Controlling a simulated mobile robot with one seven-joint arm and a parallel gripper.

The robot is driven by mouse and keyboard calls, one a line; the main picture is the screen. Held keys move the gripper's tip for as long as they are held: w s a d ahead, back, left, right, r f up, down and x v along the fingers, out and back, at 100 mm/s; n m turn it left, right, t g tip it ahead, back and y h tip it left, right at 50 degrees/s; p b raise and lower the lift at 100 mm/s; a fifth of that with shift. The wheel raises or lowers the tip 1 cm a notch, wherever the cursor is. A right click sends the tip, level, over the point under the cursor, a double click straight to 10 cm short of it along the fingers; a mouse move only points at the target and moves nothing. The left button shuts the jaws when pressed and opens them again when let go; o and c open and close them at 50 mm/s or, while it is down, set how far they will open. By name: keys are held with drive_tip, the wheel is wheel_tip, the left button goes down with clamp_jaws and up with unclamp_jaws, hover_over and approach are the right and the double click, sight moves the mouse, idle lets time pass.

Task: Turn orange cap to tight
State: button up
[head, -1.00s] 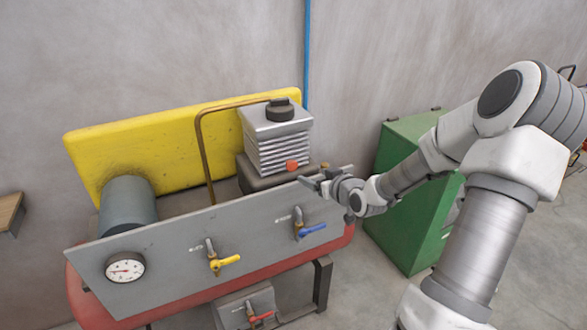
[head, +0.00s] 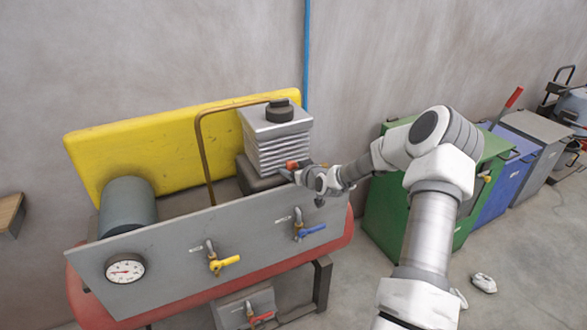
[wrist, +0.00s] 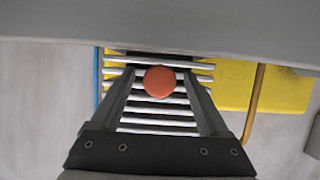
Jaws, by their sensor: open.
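The orange cap (wrist: 159,81) shows in the wrist view as a round disc between the far ends of my gripper's two fingers. It sits in front of the silver finned block (wrist: 157,117). In the head view the cap (head: 293,164) is at the lower front of the finned block (head: 281,150), partly hidden by my gripper (head: 290,173). My gripper is open, with one finger on each side of the cap in the wrist view. I cannot tell whether the fingers touch it.
A grey panel (head: 175,250) with a gauge (head: 125,268), a yellow-handled valve (head: 226,263) and a blue-handled valve (head: 312,230) stands below the gripper. A brown pipe (head: 199,150) runs left of the block. A green cabinet (head: 385,215) stands to the right.

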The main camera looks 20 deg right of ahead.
clamp_jaws()
idle(0.4)
drive_tip(key=m+y+b, duration=0.2)
drive_tip(key=m+b, duration=0.1)
drive_tip(key=b, duration=0.1)
drive_tip(key=m+y+b, duration=0.2)
drive_tip(key=m+b, duration=0.2)
drive_tip(key=shift+d+f+t+y+b, duration=0.2)
drive_tip(key=shift+t+y+b, duration=0.15)
drive_tip(key=shift+t+y, duration=0.05)
drive_tip(key=shift+r+m, duration=0.15)
drive_tip(key=shift+m, duration=0.15)
idle(0.5)
